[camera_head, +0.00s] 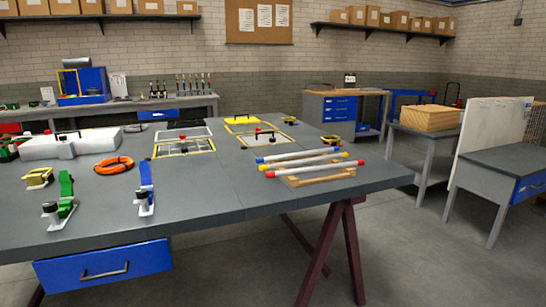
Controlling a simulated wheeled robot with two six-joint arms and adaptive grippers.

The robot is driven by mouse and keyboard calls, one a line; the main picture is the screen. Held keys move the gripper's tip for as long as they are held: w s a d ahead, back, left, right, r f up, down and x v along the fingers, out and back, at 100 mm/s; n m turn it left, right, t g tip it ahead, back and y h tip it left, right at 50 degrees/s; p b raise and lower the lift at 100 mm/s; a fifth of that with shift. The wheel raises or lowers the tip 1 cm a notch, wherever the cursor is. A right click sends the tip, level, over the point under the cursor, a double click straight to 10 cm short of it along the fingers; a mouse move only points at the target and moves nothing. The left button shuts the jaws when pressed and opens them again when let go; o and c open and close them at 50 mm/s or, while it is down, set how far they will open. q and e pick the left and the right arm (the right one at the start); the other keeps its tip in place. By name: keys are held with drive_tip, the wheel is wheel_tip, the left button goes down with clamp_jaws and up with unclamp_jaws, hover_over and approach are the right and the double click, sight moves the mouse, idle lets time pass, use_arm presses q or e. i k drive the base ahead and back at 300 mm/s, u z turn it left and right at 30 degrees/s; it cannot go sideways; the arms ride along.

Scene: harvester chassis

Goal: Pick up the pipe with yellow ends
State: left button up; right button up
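Three white pipes lie side by side on a wooden rack (318,178) near the right end of the grey table. The pipe with yellow ends (310,161) is the middle one; its yellow right end shows clearly, while its left end is crowded by its neighbours and hard to make out. The pipe with blue ends (295,155) lies behind it. The pipe with red ends (315,168) lies in front of it, nearest the table's front edge. Neither of my grippers is in view, and nothing touches the pipes.
The grey table (215,205) also bears an orange cable coil (114,165), green and blue clamp-like tools, yellow-edged frames (184,147) and a white tank-like part (70,143). The table top in front of the rack is clear. Workbenches stand behind and at the right.

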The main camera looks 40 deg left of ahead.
sight(264, 168)
drive_tip(key=u, duration=0.8)
drive_tip(key=i, duration=0.75)
drive_tip(key=u, duration=0.85)
